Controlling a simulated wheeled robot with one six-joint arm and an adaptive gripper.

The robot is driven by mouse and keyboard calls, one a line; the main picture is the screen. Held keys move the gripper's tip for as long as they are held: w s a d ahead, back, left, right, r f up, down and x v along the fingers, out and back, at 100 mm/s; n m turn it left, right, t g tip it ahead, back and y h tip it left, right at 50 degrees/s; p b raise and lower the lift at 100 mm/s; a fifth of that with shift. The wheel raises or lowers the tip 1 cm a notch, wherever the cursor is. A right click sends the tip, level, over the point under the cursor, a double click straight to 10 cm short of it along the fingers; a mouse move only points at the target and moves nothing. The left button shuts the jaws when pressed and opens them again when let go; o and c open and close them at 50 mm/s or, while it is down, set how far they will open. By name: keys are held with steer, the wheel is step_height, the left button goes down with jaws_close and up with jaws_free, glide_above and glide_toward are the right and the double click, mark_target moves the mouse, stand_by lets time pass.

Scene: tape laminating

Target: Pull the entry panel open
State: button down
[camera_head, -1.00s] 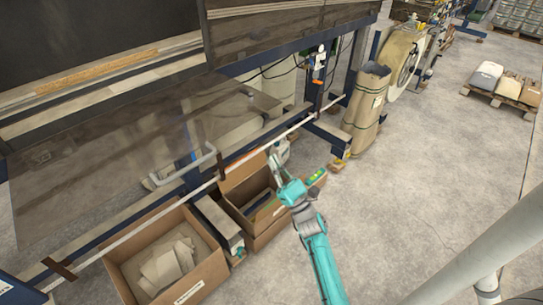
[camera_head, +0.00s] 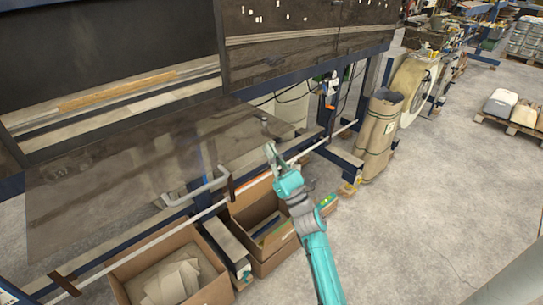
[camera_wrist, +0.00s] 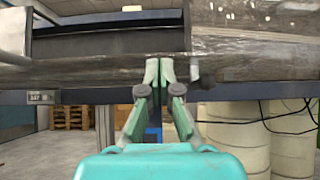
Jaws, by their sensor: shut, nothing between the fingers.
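A large see-through grey panel (camera_head: 110,175), which I take for the entry panel, slants out from the machine front in the head view. A pale U-shaped handle (camera_head: 197,192) sits near its front edge, left of my gripper. My gripper (camera_head: 268,147) is shut and empty at the right part of the panel. In the wrist view my fingertips (camera_wrist: 159,62) are together in front of a dark grey edge (camera_wrist: 100,72) of the machine. I cannot tell whether the fingertips touch the panel.
Open cardboard boxes (camera_head: 125,290) stand on the floor below a white rail (camera_head: 190,222). A dark upper panel (camera_head: 300,50) hangs above. A brown paper sack (camera_head: 381,122) stands at the right. The floor (camera_head: 430,210) at right is clear.

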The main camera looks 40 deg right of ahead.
step_height(320, 180, up, 6)
steer(key=shift+w+r, duration=0.1)
steer(key=shift+w, duration=0.05)
stand_by(0.3)
steer(key=shift+f, duration=0.4)
glide_toward(271, 136)
steer(key=s, duration=0.1)
steer(key=s+a, duration=0.2)
steer(key=s, duration=0.1)
steer(key=shift+a+r, duration=0.1)
steer(key=shift+r, duration=0.05)
